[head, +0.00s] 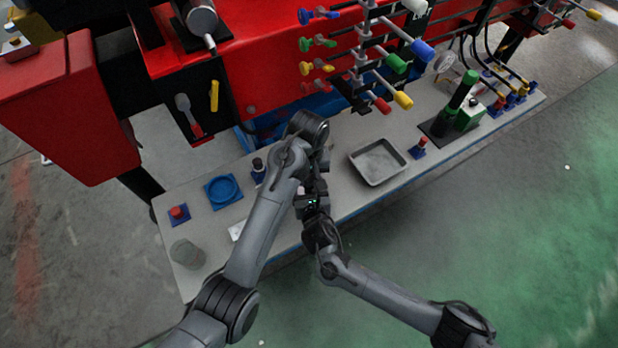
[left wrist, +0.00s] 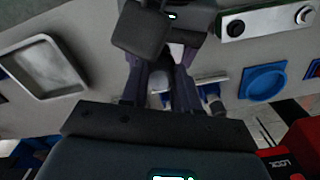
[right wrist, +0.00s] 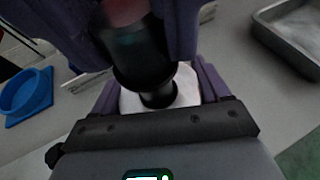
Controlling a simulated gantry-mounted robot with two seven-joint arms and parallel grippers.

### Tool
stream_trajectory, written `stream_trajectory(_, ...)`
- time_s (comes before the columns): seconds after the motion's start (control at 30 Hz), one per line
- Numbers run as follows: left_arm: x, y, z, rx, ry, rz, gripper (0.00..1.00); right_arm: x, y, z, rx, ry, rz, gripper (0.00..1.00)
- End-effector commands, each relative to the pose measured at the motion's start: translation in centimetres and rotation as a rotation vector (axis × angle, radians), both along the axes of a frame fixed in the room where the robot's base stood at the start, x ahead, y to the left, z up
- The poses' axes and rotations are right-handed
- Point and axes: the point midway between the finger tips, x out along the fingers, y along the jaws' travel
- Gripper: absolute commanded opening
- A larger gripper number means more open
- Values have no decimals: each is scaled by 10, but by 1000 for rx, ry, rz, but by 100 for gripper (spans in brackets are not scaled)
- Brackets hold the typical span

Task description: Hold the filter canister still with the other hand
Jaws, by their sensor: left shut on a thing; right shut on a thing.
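The filter canister (right wrist: 187,88) shows as a white body low between the purple fingers of my right gripper (right wrist: 160,88), which is shut on it. A dark cylinder with a reddish top (right wrist: 132,48) stands over the white body, between the fingers of my left gripper (left wrist: 160,90), which is shut on it. Whether cylinder and canister are one piece I cannot tell. In the head view both grippers meet over the middle of the bench, the left one (head: 320,168) above the right one (head: 308,192). The arms hide most of the canister there.
The grey bench (head: 345,200) carries a metal tray (head: 378,161) to the right. A blue round dish (head: 222,190), a red button (head: 178,213) and a clear beaker (head: 187,254) are to the left. Red machinery with coloured levers (head: 360,60) overhangs the back.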

Motion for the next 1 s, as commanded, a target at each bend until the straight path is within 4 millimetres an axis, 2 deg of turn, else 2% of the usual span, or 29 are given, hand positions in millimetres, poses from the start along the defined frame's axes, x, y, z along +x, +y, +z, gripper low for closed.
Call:
stream_trajectory(0.7,0,0,36,-1,-2,0,0,1,0,1,1,-2,0,27)
stream_trajectory(1.0,0,0,45,-1,-1,0,0,1,0,1,1,-2,0,27)
